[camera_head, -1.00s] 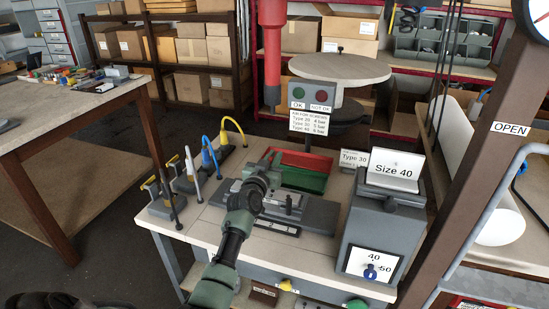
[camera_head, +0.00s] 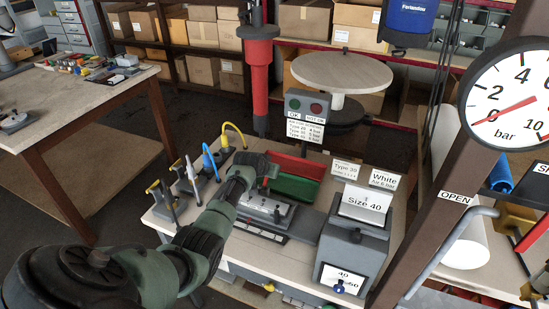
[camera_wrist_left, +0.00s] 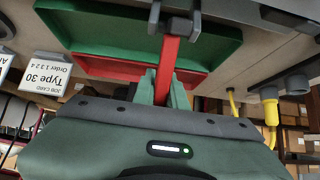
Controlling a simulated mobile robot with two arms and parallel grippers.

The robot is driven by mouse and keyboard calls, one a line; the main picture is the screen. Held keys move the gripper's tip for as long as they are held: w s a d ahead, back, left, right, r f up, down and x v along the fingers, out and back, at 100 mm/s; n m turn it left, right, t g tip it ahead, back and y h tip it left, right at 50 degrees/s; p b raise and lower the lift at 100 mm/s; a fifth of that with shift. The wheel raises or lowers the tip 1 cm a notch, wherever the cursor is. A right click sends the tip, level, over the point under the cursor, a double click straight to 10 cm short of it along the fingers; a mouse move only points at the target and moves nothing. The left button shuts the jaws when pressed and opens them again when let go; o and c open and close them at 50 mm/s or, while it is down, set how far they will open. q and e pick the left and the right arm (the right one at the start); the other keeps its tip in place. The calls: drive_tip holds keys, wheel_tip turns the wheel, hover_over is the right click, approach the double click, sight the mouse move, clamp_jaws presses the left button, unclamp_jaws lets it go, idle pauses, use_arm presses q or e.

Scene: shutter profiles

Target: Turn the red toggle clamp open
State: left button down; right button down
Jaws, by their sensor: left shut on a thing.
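The red toggle clamp (camera_wrist_left: 168,58) shows in the left wrist view as a straight red lever running from a grey bracket (camera_wrist_left: 175,22) down between my fingers. My left gripper (camera_wrist_left: 164,90) is shut on this lever, with one green finger on each side. In the head view my left gripper (camera_head: 268,168) is at the back of the grey fixture (camera_head: 262,226) on the bench, and it hides the lever there. The lever's end between the fingers is partly hidden. My right gripper is not in view.
A green bin (camera_head: 294,187) and a red bin (camera_head: 298,165) stand close behind the gripper. Hand tools in holders (camera_head: 195,180) stand to the left. A grey Size 40 box (camera_head: 350,250) stands right, near a brown post (camera_head: 432,170) with a pressure gauge (camera_head: 508,95).

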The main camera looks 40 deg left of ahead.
use_arm(q)
drive_tip(key=f+g+b, duration=0.1)
drive_tip(key=b, duration=0.1)
drive_tip(key=f+g+b, duration=0.1)
drive_tip(key=b, duration=0.1)
drive_tip(key=f+g+h+b, duration=0.1)
drive_tip(key=g+b, duration=0.1)
drive_tip(key=shift+w, duration=0.3)
drive_tip(key=shift+s+f+g+b, duration=0.15)
drive_tip(key=shift+g+b, duration=0.45)
drive_tip(key=shift+b, duration=0.65)
drive_tip(key=c, duration=1.4)
unclamp_jaws()
drive_tip(key=shift+c, duration=0.2)
